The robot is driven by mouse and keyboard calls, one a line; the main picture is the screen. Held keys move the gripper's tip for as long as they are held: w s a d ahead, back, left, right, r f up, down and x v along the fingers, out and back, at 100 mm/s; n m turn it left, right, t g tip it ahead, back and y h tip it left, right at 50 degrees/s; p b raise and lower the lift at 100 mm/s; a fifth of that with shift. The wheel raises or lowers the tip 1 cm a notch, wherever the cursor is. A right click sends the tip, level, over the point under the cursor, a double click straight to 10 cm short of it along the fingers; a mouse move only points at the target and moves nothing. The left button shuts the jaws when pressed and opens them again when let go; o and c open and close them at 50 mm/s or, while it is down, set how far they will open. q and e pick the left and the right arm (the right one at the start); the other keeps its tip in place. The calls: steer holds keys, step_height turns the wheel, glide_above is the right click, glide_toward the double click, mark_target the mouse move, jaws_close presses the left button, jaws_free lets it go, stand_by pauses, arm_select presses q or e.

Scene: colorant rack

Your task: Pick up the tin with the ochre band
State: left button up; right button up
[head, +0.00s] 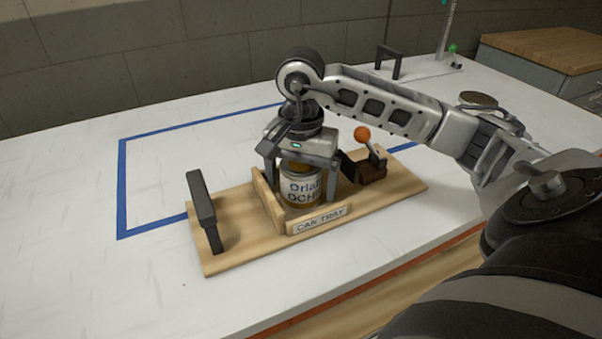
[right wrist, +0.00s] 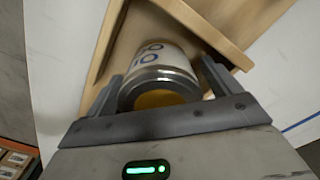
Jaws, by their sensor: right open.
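The tin with the ochre band (head: 299,187) stands upright in the wooden can tray (head: 240,241), with "OCH" lettering on its white label. In the right wrist view the tin (right wrist: 158,72) shows its metal rim and ochre top. My right gripper (head: 301,178) points down over the tin, its open fingers on either side of it. In the right wrist view the right gripper (right wrist: 160,80) has the tin's top between its fingers; I cannot tell whether they touch it. My left gripper is not in view.
The tray has a black upright handle (head: 204,212) at its left end and a lever with an orange knob (head: 362,134) to the right of the tin. Low wooden walls flank the tin. Blue tape (head: 122,190) marks a mostly clear area of the white table behind.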

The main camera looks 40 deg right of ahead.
steer(key=c, duration=1.2)
steer(key=shift+o, duration=0.2)
steer(key=shift+r, duration=0.1)
